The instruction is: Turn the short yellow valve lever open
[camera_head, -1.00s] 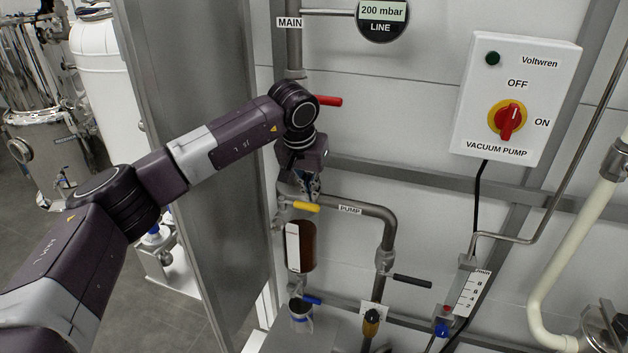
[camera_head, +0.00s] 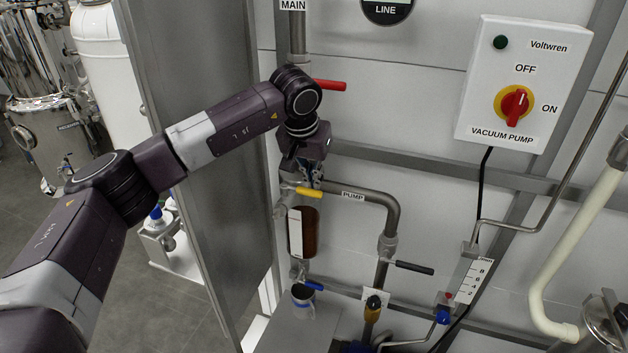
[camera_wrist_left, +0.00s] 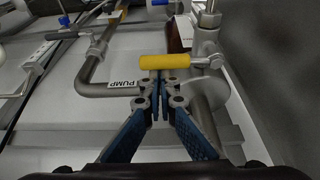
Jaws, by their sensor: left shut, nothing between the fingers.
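The short yellow valve lever (camera_head: 309,191) sits on the pipework just left of the PUMP label (camera_head: 353,196) and points right. In the left wrist view the lever (camera_wrist_left: 165,61) lies crosswise just beyond my fingertips, its stem at the right end. My right gripper is not in view.
A red lever (camera_head: 331,85) sits above, right of my wrist. A black lever (camera_head: 414,267) and a blue lever (camera_head: 313,284) sit lower. A brown bottle (camera_head: 309,232) hangs below the yellow lever. The vacuum pump switch box (camera_head: 525,84) is at upper right. A steel post (camera_head: 205,150) stands left.

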